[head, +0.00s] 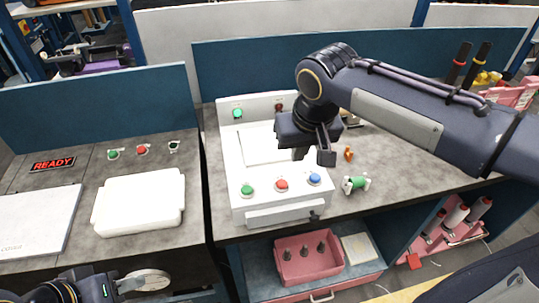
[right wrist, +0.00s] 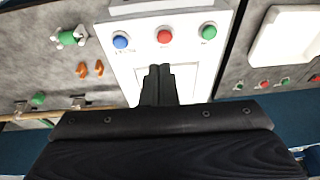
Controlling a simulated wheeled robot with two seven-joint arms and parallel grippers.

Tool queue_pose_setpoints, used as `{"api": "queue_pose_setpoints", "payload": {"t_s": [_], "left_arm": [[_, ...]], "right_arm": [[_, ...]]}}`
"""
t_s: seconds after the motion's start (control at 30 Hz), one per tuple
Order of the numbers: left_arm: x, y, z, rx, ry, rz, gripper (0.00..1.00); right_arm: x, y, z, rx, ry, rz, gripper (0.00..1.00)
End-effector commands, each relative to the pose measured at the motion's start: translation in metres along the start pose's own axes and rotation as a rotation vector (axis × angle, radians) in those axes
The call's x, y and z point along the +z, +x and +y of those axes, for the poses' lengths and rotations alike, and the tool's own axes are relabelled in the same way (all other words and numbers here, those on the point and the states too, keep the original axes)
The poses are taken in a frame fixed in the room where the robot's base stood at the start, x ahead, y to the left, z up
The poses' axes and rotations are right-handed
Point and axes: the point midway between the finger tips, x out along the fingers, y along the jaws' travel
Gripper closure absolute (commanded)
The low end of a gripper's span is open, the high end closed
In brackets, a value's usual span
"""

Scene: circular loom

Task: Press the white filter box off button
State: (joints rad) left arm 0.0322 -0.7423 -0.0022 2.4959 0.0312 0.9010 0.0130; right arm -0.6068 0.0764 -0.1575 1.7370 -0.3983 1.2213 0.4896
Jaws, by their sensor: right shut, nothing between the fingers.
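The white filter box (head: 232,160) stands on the grey worktop in the head view. Its front row holds a green button (head: 247,190), a red button (head: 282,185) and a blue button (head: 314,179). In the right wrist view the blue (right wrist: 120,40), red (right wrist: 164,36) and green (right wrist: 208,32) buttons show in reversed order. My right gripper (head: 316,156) is shut and empty above the box, behind the button row. Its fingertips (right wrist: 160,70) appear apart from the red button. I cannot make out button labels. My left gripper (head: 115,286) shows partly at the bottom left; its fingers are unclear.
A green spool (head: 356,184) and a small orange part (head: 348,154) lie right of the box. A white case (head: 139,202) and a READY sign (head: 53,164) are on the left worktop. A pink tray (head: 291,269) sits below. Blue partitions rise behind.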

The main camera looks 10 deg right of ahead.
Motion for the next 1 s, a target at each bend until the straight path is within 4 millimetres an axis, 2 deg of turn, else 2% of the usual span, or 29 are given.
{"api": "queue_pose_setpoints", "payload": {"t_s": [0.03,0.17,0.57,0.77,1.0], "left_arm": [[-0.001,-0.003,0.001,0.000,0.000,0.000,0.64],[-0.002,-0.004,0.002,0.000,0.000,0.000,0.64],[-0.002,-0.004,0.002,0.000,0.000,0.000,0.64],[-0.003,-0.005,0.003,0.000,0.000,0.000,0.64],[-0.005,-0.009,0.004,0.000,0.000,0.000,0.64]], "right_arm": [[-0.007,-0.004,-0.007,0.017,-0.009,0.002,1.00],[-0.014,-0.005,-0.013,0.038,-0.011,0.006,1.00],[-0.014,-0.002,-0.013,0.041,-0.011,0.005,1.00],[-0.014,0.023,-0.012,0.042,-0.012,0.002,1.00],[-0.014,0.075,-0.009,0.043,-0.011,0.000,1.00]]}}
